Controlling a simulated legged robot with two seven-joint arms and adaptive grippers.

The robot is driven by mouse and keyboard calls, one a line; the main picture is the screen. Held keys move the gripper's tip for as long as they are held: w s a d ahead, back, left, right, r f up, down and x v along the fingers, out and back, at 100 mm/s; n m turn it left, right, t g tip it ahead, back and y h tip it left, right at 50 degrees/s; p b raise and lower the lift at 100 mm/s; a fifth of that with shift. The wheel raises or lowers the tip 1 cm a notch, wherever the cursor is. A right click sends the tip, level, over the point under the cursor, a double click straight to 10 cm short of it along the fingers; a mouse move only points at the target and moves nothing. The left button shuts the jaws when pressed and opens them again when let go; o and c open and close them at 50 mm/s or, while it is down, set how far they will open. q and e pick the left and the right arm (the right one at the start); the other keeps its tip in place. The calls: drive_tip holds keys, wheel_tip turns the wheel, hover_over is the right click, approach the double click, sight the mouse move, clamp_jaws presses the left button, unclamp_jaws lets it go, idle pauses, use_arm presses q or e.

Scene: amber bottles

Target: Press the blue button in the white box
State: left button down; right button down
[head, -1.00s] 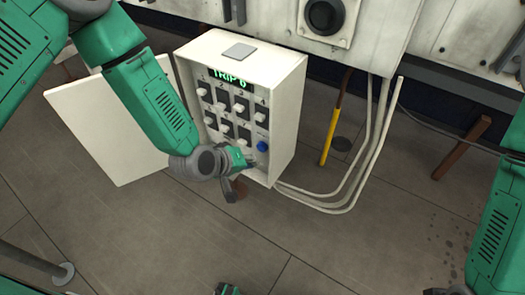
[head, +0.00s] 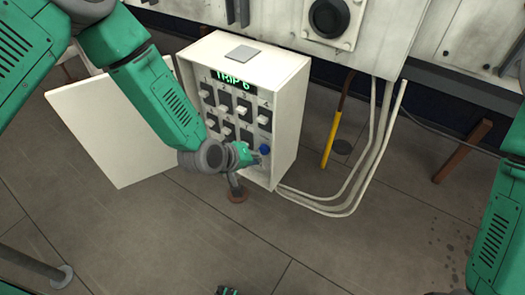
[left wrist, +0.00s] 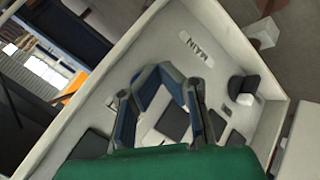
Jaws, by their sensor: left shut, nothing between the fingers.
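The white box (head: 283,128) stands open at the centre of the head view, its door (head: 95,140) swung out to the left. The round blue button (head: 265,150) sits low on the right of its panel. My left gripper (head: 259,159) is shut and empty, with its fingertips just below and left of the button. I cannot tell whether they touch it.
White rocker switches (head: 226,109) fill the panel below a green TRIP display (head: 233,79). White conduits (head: 335,208) curve from the box's lower right. A yellow-sleeved pipe (head: 331,140) stands beyond.

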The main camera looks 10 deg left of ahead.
use_arm(q)
drive_tip(key=shift+d, duration=0.1)
idle(0.4)
drive_tip(key=shift+w, duration=0.15)
drive_tip(key=shift+w+r, duration=0.1)
drive_tip(key=shift+w, duration=0.15)
drive_tip(key=shift+w+d, duration=0.25)
drive_tip(key=shift+w, duration=0.2)
idle(0.8)
drive_tip(key=shift+s, duration=0.1)
drive_tip(key=shift+s+a+p, duration=0.3)
drive_tip(key=shift+s+p, duration=0.15)
drive_tip(key=shift+s, duration=0.3)
